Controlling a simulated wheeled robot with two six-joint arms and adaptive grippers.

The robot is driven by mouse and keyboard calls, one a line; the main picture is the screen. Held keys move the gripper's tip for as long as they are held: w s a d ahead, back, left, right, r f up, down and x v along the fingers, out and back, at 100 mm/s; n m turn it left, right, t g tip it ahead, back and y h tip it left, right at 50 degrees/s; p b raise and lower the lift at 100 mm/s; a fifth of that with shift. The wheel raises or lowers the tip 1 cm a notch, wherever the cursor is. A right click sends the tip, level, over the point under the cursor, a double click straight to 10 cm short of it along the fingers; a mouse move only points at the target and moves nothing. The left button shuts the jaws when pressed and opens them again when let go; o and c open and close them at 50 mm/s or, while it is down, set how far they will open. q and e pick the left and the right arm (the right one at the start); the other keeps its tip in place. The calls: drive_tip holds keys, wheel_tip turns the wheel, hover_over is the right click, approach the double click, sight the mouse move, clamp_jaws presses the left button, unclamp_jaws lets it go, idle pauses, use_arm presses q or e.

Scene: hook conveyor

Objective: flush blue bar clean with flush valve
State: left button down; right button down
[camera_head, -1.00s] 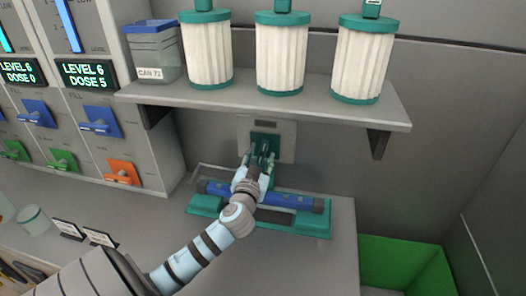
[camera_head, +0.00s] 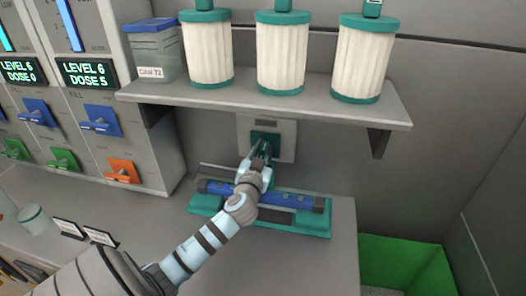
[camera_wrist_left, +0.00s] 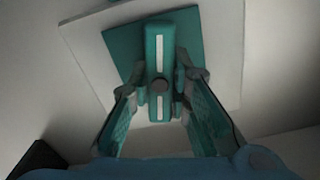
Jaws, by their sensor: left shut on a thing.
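The flush valve is a teal plate on a grey wall panel (camera_head: 285,128) below the shelf. In the left wrist view its teal handle (camera_wrist_left: 158,70) has a white stripe and stands at a slight angle to the plate behind it. My left gripper (camera_head: 263,150) is at the valve and shut on this handle, with a finger on each side. The blue bar (camera_head: 305,201) lies lengthwise in a teal cradle (camera_head: 315,229) on the counter below the valve. My left wrist hides part of the bar. My right gripper is out of view.
Several white filter cartridges (camera_head: 283,55) and a clear bin (camera_head: 153,52) stand on the shelf (camera_head: 270,100) above. Dispensers with coloured levers (camera_head: 122,170) line the left. A green bin (camera_head: 405,265) sits right of the counter.

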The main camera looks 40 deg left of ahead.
use_arm(q)
drive_tip(key=shift+m, duration=0.3)
drive_tip(key=m+p, duration=0.2)
drive_tip(key=m, duration=0.4)
drive_tip(key=shift+d, duration=0.1)
drive_tip(key=m+p, duration=0.1)
drive_tip(key=m, duration=0.3)
drive_tip(key=shift+f+m+p, duration=0.1)
drive_tip(key=shift+m+p, duration=0.25)
drive_tip(key=shift+m, duration=0.05)
drive_tip(key=shift+f+m+p, duration=0.1)
drive_tip(key=shift+m+p, duration=0.3)
drive_tip(key=shift+m, duration=1.1)
drive_tip(key=c, duration=1.5)
unclamp_jaws()
drive_tip(key=shift+s+d, duration=0.1)
